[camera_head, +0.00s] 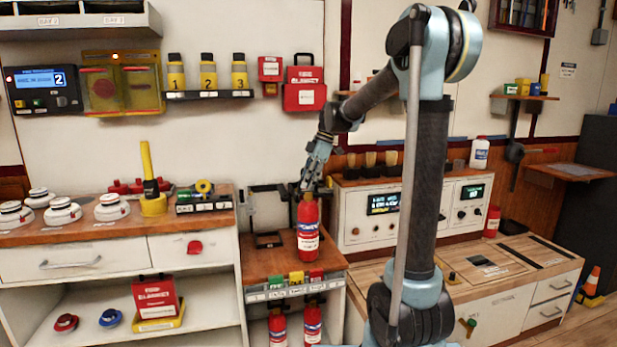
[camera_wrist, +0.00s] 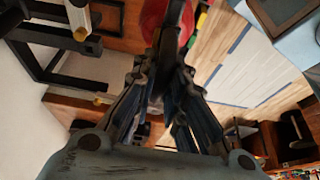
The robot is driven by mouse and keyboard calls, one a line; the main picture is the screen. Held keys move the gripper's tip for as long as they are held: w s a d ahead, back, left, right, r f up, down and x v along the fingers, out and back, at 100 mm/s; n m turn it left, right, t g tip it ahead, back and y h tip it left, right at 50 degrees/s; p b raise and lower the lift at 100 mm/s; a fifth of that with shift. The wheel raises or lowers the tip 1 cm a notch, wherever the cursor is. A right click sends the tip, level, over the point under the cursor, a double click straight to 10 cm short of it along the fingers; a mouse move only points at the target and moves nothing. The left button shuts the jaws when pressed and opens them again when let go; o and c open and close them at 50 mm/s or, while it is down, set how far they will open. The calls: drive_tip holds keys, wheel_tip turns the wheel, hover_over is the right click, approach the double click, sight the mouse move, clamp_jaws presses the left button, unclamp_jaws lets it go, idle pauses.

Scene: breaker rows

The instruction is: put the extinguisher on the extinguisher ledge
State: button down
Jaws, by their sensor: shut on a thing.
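A red extinguisher (camera_head: 307,232) with a white and blue label hangs upright below my gripper (camera_head: 308,188), over or on the right side of a small wooden-topped stand (camera_head: 262,264). I cannot tell whether its base touches the wood. My gripper is shut on its top. In the wrist view the fingers (camera_wrist: 165,75) close around a dark handle, with part of the red body (camera_wrist: 153,18) behind. The stand may be the extinguisher ledge; no readable label confirms it. A black bracket (camera_head: 268,240) sits on its back left.
Two more extinguishers (camera_head: 277,326) (camera_head: 312,323) stand on the shelf below. A white control cabinet (camera_head: 365,230) is close on the right. A workbench with detectors (camera_head: 62,211) and a yellow-handled tool (camera_head: 150,180) is on the left.

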idle(0.3)
drive_tip(key=c, duration=1.6)
unclamp_jaws()
drive_tip(key=shift+f, duration=0.1)
drive_tip(key=v, duration=1.2)
drive_tip(key=s+d+f+m+t+h, duration=0.1)
drive_tip(key=s+d+f+m, duration=0.4)
drive_tip(key=s, duration=0.4)
drive_tip(key=s+d+f+m+t+h, duration=0.1)
drive_tip(key=s+d+f+m, duration=0.4)
drive_tip(key=s, duration=0.4)
drive_tip(key=s+d+f+m+h, duration=0.1)
drive_tip(key=s+d+f+m, duration=0.2)
drive_tip(key=s+f+m, duration=0.2)
drive_tip(key=s+d+f+m+t+h, duration=0.1)
drive_tip(key=s+d+f+m, duration=0.3)
drive_tip(key=s+f, duration=0.6)
wheel_tip(320, 180, down, 3)
drive_tip(key=shift+d+m, duration=0.2)
drive_tip(key=shift+m, duration=0.8)
drive_tip(key=shift+s, duration=0.1)
